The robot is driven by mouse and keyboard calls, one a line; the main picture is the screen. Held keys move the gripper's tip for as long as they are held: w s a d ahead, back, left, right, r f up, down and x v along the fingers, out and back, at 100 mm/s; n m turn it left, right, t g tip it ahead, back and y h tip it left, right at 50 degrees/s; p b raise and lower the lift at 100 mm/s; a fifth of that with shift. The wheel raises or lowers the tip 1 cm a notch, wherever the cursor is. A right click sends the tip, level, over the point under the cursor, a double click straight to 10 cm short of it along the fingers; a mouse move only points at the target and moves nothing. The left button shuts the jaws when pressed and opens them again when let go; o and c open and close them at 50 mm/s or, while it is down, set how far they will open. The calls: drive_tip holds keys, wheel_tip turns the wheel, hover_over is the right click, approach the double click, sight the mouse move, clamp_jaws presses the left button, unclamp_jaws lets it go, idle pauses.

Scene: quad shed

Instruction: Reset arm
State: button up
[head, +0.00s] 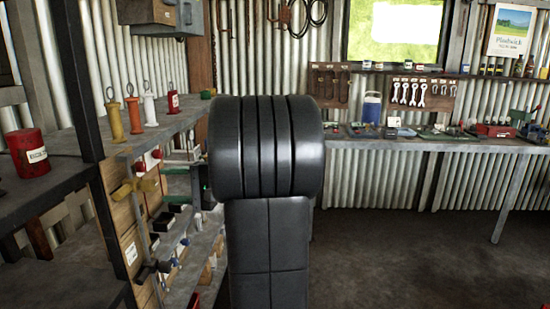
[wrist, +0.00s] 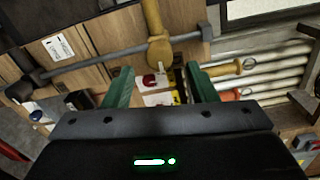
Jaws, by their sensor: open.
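My gripper (wrist: 160,82) shows in the wrist view as two green fingers spread apart, with nothing held between them. A yellow handle (wrist: 158,28) lies beyond the fingertips, next to a grey bar (wrist: 105,60). A red-and-white item (wrist: 152,80) shows in the gap between the fingers, apparently behind them.
On the left, a shelf unit (head: 165,135) holds orange, yellow and white upright items. A red can (head: 27,152) stands on a nearer shelf. A workbench (head: 400,143) with tools and a blue container (head: 371,108) runs along the back wall. The floor (head: 400,250) at right is clear.

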sight(154, 185)
drive_tip(key=a, duration=0.4)
drive_tip(key=shift+w+a+f, duration=0.1)
drive_tip(key=shift+w+f, duration=0.05)
drive_tip(key=shift+f, duration=0.05)
drive_tip(key=shift+n+b, duration=0.6)
drive_tip(key=shift+n, duration=0.5)
drive_tip(key=n+b, duration=0.1)
drive_tip(key=n, duration=0.1)
drive_tip(key=shift+r+n, duration=0.1)
drive_tip(key=shift+n, duration=0.2)
drive_tip(key=n, duration=0.4)
drive_tip(key=shift+r+n+b, duration=0.1)
drive_tip(key=shift+n+b, duration=0.2)
drive_tip(key=shift+b, duration=0.05)
drive_tip(key=n+p, duration=0.1)
drive_tip(key=n, duration=0.3)
drive_tip(key=shift+r+n+p, duration=0.15)
drive_tip(key=shift+n+p, duration=0.15)
drive_tip(key=shift+n, duration=0.1)
drive_tip(key=shift+n+p, duration=0.95)
drive_tip(key=shift+n, duration=0.55)
